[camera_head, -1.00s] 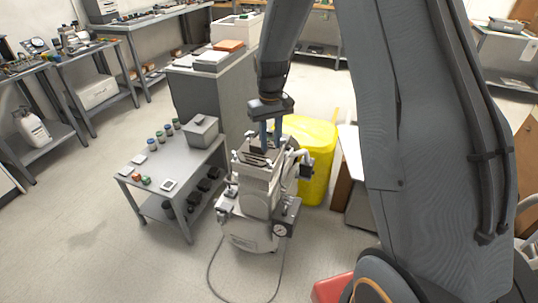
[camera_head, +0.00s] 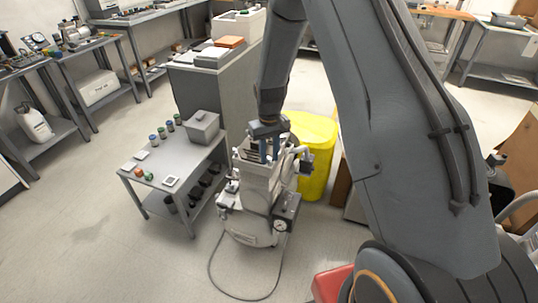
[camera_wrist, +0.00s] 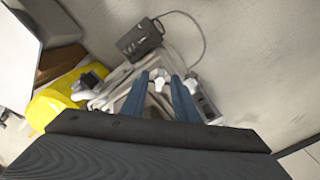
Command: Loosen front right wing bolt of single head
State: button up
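The compressor (camera_head: 250,218) is a pale grey machine with a dark box and gauge on its right side, standing on the floor. My gripper (camera_head: 269,160) points down over its top in the head view. In the wrist view my gripper (camera_wrist: 160,77) has its two blue fingers apart. A small whitish wing bolt (camera_wrist: 158,80) shows between the fingertips in the picture; I cannot tell whether the fingers touch it. Another light knob-like part (camera_wrist: 191,83) lies just right of the right finger. My fingers and palm hide part of the compressor top.
A grey cart (camera_head: 160,196) with small jars and a grey box stands left of the compressor. A yellow bin (camera_head: 316,178) is close behind it to the right. A grey cabinet (camera_head: 205,92) stands behind. A cable (camera_head: 211,262) lies on the floor in front.

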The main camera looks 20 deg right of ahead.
grip_shut()
jog(key=n, duration=0.4)
jog(key=shift+b, duration=0.3)
jog(key=n, duration=0.3)
jog(key=shift+n, duration=0.3)
jog(key=n, duration=0.5)
jog(key=shift+b, duration=0.35)
jog(key=shift+w+d+n, duration=0.1)
jog(key=shift+n, duration=2.6)
jog(key=shift+r, duration=0.1)
